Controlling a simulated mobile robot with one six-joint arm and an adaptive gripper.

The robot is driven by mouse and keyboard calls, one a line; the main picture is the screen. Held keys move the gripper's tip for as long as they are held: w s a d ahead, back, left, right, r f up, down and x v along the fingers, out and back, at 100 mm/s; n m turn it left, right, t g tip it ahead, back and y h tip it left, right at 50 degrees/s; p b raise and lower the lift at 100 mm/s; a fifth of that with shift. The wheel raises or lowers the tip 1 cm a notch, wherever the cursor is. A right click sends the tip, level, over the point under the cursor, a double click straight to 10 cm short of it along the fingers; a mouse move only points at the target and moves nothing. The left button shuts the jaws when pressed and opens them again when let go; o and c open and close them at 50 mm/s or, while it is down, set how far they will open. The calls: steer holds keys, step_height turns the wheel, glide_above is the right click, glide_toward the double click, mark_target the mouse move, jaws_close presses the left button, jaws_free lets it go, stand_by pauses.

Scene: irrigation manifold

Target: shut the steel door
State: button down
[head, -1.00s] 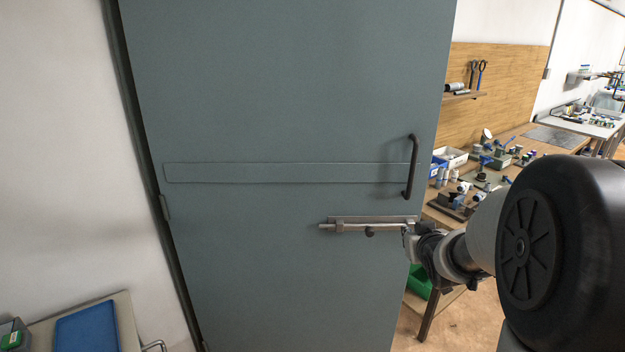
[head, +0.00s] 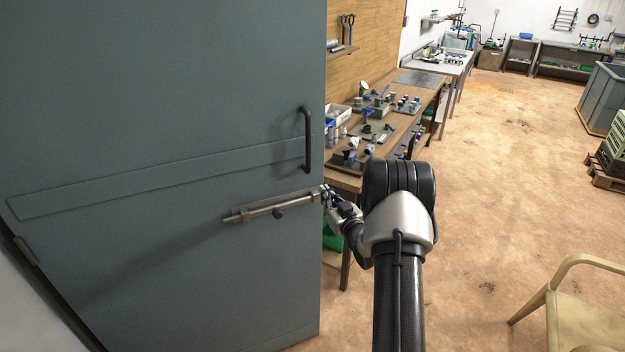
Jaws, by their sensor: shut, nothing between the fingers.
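The steel door (head: 190,130) is a grey-blue panel filling the left of the head view. It stands open, with hinges at its left edge and a free right edge beside the workbench. A dark pull handle (head: 307,140) is near that free edge. Below it is a sliding bolt (head: 270,207) with a small knob. My gripper (head: 328,193) is at the door's free edge, by the right end of the bolt. Its fingers are small here and partly hidden by my wrist; they look closed with nothing held. I cannot tell whether they touch the door.
A wooden workbench (head: 408,99) with valves and fittings runs behind the door's free edge. A beige chair (head: 580,318) stands at the lower right. A grey-green bin (head: 603,98) and crates on a pallet (head: 611,150) are at the far right. The floor (head: 500,200) between is clear.

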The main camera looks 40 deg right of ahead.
mark_target(313, 178)
steer(key=x, duration=0.9)
steer(key=shift+w+b, duration=0.35)
steer(key=shift+b, duration=0.05)
steer(key=shift+d, duration=0.1)
